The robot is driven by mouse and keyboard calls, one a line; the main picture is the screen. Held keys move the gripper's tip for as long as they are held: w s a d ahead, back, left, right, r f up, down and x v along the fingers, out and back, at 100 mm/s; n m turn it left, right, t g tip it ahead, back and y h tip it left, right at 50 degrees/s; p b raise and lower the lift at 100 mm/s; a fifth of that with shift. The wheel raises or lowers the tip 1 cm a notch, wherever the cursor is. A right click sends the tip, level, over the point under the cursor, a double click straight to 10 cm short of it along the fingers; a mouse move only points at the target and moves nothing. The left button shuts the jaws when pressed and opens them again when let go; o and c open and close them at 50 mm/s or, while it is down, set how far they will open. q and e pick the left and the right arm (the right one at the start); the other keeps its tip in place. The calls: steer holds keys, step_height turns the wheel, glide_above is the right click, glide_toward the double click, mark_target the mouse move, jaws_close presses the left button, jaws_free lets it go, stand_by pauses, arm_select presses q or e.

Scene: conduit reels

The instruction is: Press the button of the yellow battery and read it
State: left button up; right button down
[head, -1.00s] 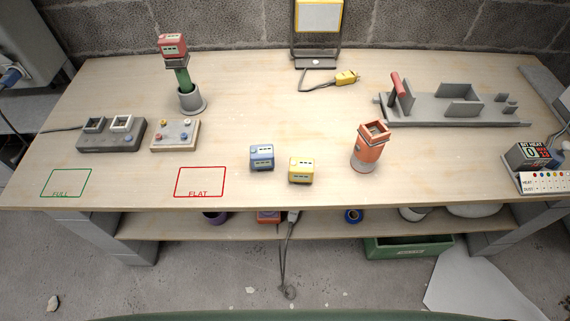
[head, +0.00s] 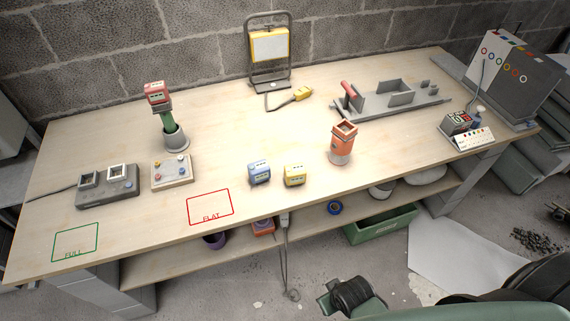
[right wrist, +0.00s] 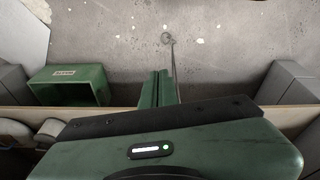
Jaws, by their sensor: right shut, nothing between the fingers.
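The yellow battery (head: 294,175) stands upright on the bench near the front edge, just right of the blue battery (head: 260,172). A small dark panel shows on its front face. Its button and any reading are too small to tell. My right gripper (right wrist: 158,88) shows in the right wrist view with its green fingers together, shut and empty, with floor behind it. It is apart from the yellow battery, which that view does not show. My left gripper is not in view.
An orange holder (head: 343,145) stands right of the yellow battery. Red FLAT (head: 209,208) and green FULL (head: 75,242) outlines mark the front left. A yellow-framed lamp (head: 269,46) stands behind.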

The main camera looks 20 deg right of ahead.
steer(key=w+d+r+n+t+h+p, duration=0.15)
steer(key=w+r+t, duration=0.4)
steer(key=r, duration=0.85)
steer(key=w+d+r+t+h+p, duration=0.1)
steer(key=w+d+r+t+p, duration=0.15)
steer(key=w+r, duration=0.85)
steer(key=w+d+r+n+t+h+p, duration=0.15)
steer(key=w+r+t, duration=0.35)
steer(key=r, duration=1.1)
steer(key=w+a+r+n+t+y, duration=0.2)
steer(key=w+a+r+n+y, duration=0.1)
steer(key=a+r+n+y, duration=0.35)
steer(key=w+a+r+n+t+y, duration=0.25)
steer(key=a+r+n+y, duration=0.25)
steer(key=r+n, duration=0.3)
steer(key=w+a+f+n+g+y, duration=0.2)
steer(key=a+f+n+g+y, duration=0.45)
steer(key=n, duration=0.55)
steer(key=w+d+f+n+g+h, duration=0.2)
steer(key=d+f+g+h, duration=0.4)
steer(key=f, duration=0.7)
steer(key=d+n+h, duration=0.1)
steer(key=d+h, duration=0.1)
steer(key=d, duration=0.1)
steer(key=shift+d+f+g, duration=0.2)
steer(key=shift+d+g, duration=0.1)
steer(key=shift+d, duration=0.05)
